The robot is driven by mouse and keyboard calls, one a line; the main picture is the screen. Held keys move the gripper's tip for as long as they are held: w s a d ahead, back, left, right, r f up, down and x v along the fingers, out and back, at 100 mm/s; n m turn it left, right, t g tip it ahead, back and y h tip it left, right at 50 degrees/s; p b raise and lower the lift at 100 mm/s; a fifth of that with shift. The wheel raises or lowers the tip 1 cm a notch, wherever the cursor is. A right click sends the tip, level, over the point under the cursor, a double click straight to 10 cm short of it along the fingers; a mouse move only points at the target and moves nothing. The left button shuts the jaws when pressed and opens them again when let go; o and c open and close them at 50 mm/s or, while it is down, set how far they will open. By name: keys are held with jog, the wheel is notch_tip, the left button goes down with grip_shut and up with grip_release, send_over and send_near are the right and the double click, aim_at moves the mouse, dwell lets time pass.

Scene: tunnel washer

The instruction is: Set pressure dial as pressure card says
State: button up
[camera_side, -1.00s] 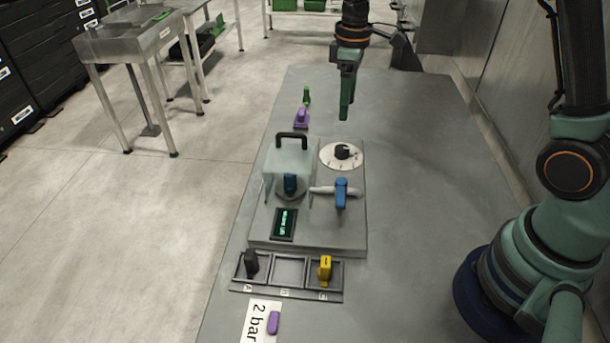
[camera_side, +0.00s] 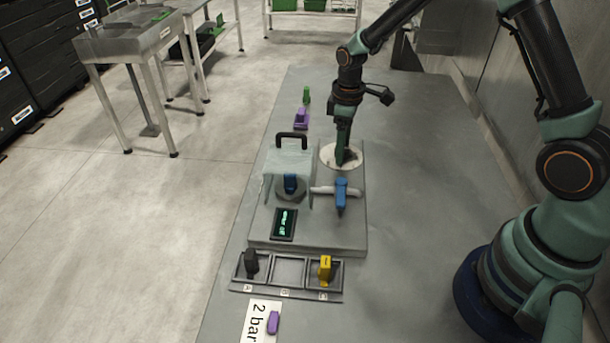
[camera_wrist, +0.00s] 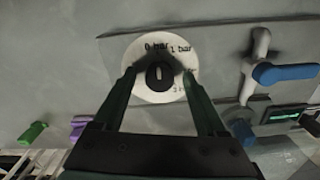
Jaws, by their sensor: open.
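The pressure dial is a white disc (camera_side: 328,155) with a black knob at its centre. In the wrist view the black knob (camera_wrist: 159,77) stands between the two fingers of my gripper (camera_wrist: 160,75), which are open on either side of it. Marks "0 bar" and "1 bar" show at the disc's top edge, and a "3" mark lies at its lower right. In the side view my gripper (camera_side: 341,160) points down over the dial and hides the knob. The pressure card (camera_side: 258,318) reads "2 bar" and lies at the front, with a purple block (camera_side: 273,322) on it.
Left of the dial stands a clear cover (camera_side: 288,160) with a black handle over a blue knob (camera_side: 290,184). A blue-handled valve (camera_side: 341,195) is just in front of the dial. A small display (camera_side: 285,224) and a tray (camera_side: 288,290) holding black and yellow pieces lie nearer.

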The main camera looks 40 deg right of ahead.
grip_shut()
jog(key=m, duration=0.4)
jog(key=shift+m, duration=0.3)
jog(key=m, duration=0.4)
jog(key=shift+m, duration=0.3)
jog(key=m, duration=0.4)
jog(key=shift+a, duration=0.1)
jog(key=shift+r+m, duration=0.1)
jog(key=shift+m, duration=2.2)
